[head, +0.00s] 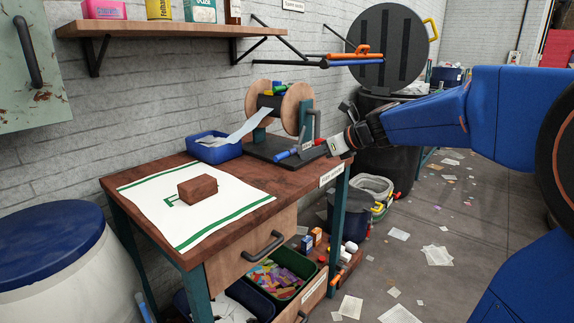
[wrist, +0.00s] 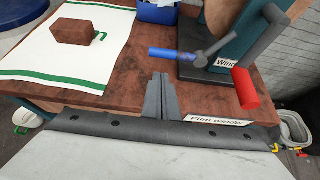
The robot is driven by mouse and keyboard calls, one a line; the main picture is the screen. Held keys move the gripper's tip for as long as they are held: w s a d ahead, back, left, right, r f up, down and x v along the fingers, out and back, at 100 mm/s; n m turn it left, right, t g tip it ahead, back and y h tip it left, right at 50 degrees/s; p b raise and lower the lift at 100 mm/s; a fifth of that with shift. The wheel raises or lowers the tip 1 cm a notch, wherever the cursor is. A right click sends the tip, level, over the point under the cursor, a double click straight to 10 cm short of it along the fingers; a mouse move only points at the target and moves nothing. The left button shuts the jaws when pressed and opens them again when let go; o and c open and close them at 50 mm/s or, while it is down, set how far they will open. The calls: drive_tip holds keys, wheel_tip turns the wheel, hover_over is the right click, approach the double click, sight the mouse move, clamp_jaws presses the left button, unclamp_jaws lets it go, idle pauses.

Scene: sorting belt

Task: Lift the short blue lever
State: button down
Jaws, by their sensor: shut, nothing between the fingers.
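The short blue lever (wrist: 171,53) sticks out to the left from a grey pivot low on the film winder (wrist: 222,38) in the wrist view. It lies about level. In the head view the blue lever (head: 286,154) is at the winder's front, low over the dark base. My gripper (wrist: 160,76) is shut and empty, with its fingertips short of the lever and apart from it. In the head view my gripper (head: 335,146) is at the right end of the table, to the right of the lever.
A red-handled grey crank (wrist: 246,88) stands right of the lever, close to my fingers. A blue tray (head: 216,148) sits left of the winder. A brown block (head: 197,188) rests on a white sheet (head: 235,200). Bare tabletop lies between sheet and winder.

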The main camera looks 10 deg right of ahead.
sight(287, 154)
drive_tip(key=x, duration=1)
drive_tip(key=shift+s, duration=0.1)
idle(0.5)
drive_tip(key=shift+r+m+g+y, duration=0.5)
drive_tip(key=shift+r+m+y, duration=0.15)
drive_tip(key=shift+r, duration=0.2)
wheel_tip(287, 154, up, 6)
drive_tip(key=w+d+m+g+y, duration=0.2)
drive_tip(key=d+m+y, duration=0.1)
drive_tip(key=m+y, duration=0.1)
drive_tip(key=shift+r+m, duration=0.25)
drive_tip(key=shift+m, duration=0.4)
drive_tip(key=shift+w+r+y, duration=0.15)
drive_tip(key=shift+w+y, duration=0.05)
drive_tip(key=shift+y, duration=0.05)
drive_tip(key=shift+d, duration=0.1)
